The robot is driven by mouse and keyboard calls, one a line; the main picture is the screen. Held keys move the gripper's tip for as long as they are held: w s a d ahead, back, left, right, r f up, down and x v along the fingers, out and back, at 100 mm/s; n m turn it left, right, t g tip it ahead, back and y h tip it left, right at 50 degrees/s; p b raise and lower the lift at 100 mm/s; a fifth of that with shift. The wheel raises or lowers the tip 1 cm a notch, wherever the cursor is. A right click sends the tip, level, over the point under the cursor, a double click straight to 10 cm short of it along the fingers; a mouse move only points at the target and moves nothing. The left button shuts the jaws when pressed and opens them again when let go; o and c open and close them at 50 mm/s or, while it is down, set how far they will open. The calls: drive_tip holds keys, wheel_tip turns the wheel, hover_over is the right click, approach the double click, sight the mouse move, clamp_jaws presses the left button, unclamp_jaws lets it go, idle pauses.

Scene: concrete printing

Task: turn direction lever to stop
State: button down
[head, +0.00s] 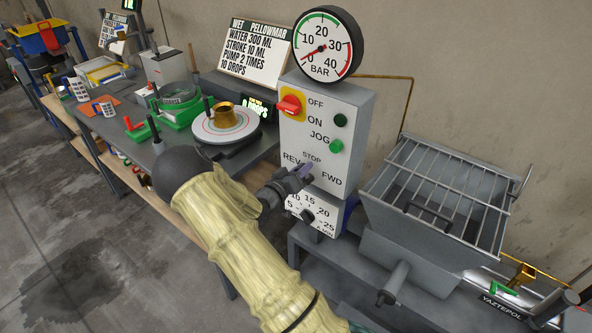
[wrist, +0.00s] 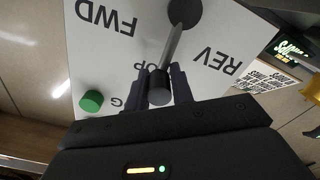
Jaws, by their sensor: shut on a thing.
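The direction lever (wrist: 172,48) shows in the wrist view, on a white control box (wrist: 85,60) with the words FWD and REV on either side of it. Its arm runs from a round dark pivot towards the partly covered STOP label. My gripper (wrist: 161,88) is shut on the lever's free end, a finger on each side. In the head view, my gripper (head: 302,172) is at the front of the control box (head: 318,115), just below STOP and between REV and FWD. It hides most of the lever there.
A red switch (head: 289,105), a green button (head: 336,146) and a pressure gauge (head: 328,44) are above the lever. A numbered dial box (head: 320,212) is below it. A grey hopper with a grate (head: 425,205) stands close on the right, a turntable (head: 225,127) on the left.

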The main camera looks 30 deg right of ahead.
drive_tip(key=shift+s+d+f, duration=0.1)
drive_tip(key=shift+s+f, duration=0.1)
drive_tip(key=shift+s, duration=0.05)
drive_tip(key=c, duration=1.3)
unclamp_jaws()
drive_tip(key=shift+c, duration=0.2)
drive_tip(key=shift+o, duration=0.4)
drive_tip(key=shift+r, duration=0.1)
drive_tip(key=shift+w, duration=0.1)
drive_tip(key=shift+a, duration=0.65)
drive_tip(key=b+v, duration=0.3)
drive_tip(key=v, duration=1.3)
drive_tip(key=shift+s, duration=0.2)
